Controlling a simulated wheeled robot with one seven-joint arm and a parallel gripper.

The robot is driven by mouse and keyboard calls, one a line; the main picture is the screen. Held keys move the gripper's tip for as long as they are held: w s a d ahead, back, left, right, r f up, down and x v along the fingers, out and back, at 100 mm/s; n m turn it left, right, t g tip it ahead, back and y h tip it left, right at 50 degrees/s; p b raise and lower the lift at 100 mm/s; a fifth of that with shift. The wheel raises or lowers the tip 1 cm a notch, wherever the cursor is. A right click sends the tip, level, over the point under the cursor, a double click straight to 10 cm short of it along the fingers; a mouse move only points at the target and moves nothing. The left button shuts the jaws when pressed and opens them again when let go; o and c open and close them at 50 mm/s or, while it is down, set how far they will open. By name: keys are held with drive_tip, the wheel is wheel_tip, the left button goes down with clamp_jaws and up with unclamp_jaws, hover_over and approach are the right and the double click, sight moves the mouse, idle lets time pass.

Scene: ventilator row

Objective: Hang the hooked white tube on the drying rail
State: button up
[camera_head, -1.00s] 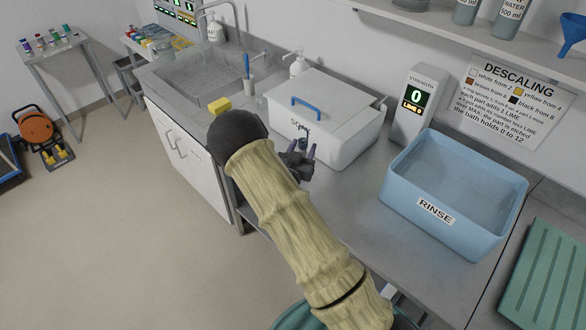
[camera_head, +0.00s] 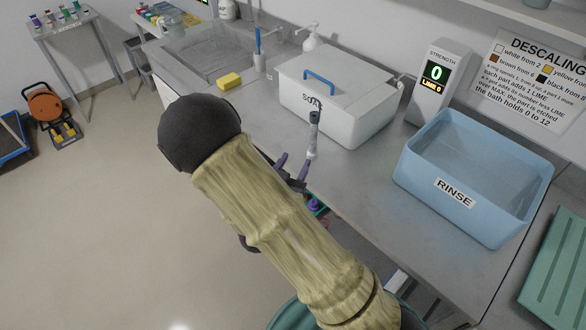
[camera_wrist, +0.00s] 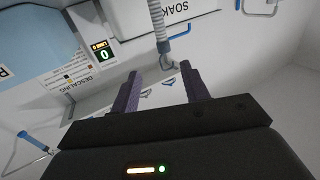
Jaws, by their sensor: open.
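A grey-white ribbed tube (camera_head: 313,140) with a darker upper end shows upright in front of the white SOAK box (camera_head: 352,120) in the head view. In the wrist view the tube (camera_wrist: 158,25) comes down from the top edge and ends in a small hook between the fingertips' directions. My gripper (camera_head: 293,159) has its two purple fingers apart, just left of and below the tube. In the wrist view my gripper (camera_wrist: 160,68) is open, with no finger closed on the tube. I cannot tell whether they touch. I cannot make out the drying rail.
The blue RINSE tub (camera_head: 455,190) stands right of the SOAK box. A strength display (camera_head: 437,75) reading 0 is behind. A yellow sponge (camera_head: 229,82) lies near the sink (camera_head: 190,55). Bare counter (camera_head: 345,185) lies in front of the tub.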

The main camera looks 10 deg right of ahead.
drive_tip(key=shift+s, duration=0.15)
idle(0.5)
drive_tip(key=s+d+r+n+g+y, duration=0.2)
drive_tip(key=s+d+n+g+y, duration=0.3)
drive_tip(key=s+g, duration=0.8)
drive_tip(key=d+y, duration=0.3)
drive_tip(key=shift+s+d+r+n+y, duration=0.2)
drive_tip(key=shift+r+n+y, duration=0.2)
